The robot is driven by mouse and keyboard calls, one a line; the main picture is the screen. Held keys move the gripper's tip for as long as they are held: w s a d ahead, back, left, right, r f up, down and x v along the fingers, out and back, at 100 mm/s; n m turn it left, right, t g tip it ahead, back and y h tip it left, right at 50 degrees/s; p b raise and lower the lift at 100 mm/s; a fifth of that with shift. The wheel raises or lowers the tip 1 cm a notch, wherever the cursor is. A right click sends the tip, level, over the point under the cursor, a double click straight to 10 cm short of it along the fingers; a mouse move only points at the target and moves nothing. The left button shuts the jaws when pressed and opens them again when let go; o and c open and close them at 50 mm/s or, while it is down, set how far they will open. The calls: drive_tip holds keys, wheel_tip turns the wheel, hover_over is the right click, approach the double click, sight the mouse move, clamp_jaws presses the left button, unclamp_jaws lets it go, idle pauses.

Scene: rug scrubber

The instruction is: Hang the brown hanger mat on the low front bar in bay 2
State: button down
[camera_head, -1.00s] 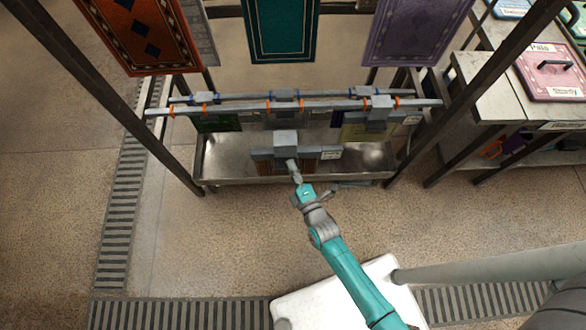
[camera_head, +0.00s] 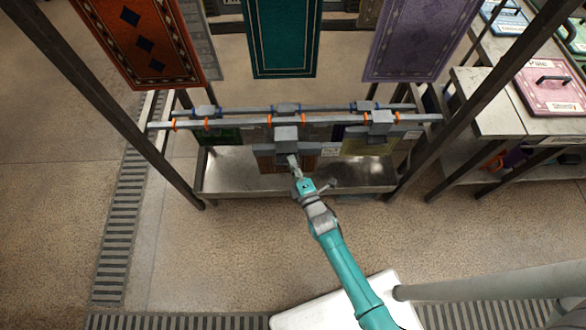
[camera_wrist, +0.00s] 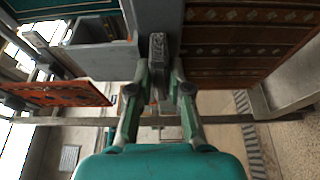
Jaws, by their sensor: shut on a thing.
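My gripper (camera_head: 296,168) is shut on the grey hanger of the brown hanger mat (camera_head: 304,163). The hanger's grey block (camera_head: 286,134) overlaps the low front bar (camera_head: 235,122) in the head view, near its middle between orange marks. I cannot tell whether the hanger touches the bar. The mat hangs below it, mostly edge-on from above. In the wrist view, my fingers (camera_wrist: 158,80) grip a dark tab on the hanger, and the patterned brown mat (camera_wrist: 235,50) fills the upper right.
A yellowish mat (camera_head: 370,146) hangs to the right on the front bar. A rear bar (camera_head: 335,108) with blue marks carries other mats, including a green one (camera_head: 222,136). A metal trough (camera_head: 230,176) lies below. Dark posts (camera_head: 480,90) flank the rack.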

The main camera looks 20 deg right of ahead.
drive_tip(key=w+d+f, duration=0.2)
drive_tip(key=w, duration=0.6)
drive_tip(key=shift+d+f, duration=0.3)
drive_tip(key=shift+f, duration=0.1)
idle(0.7)
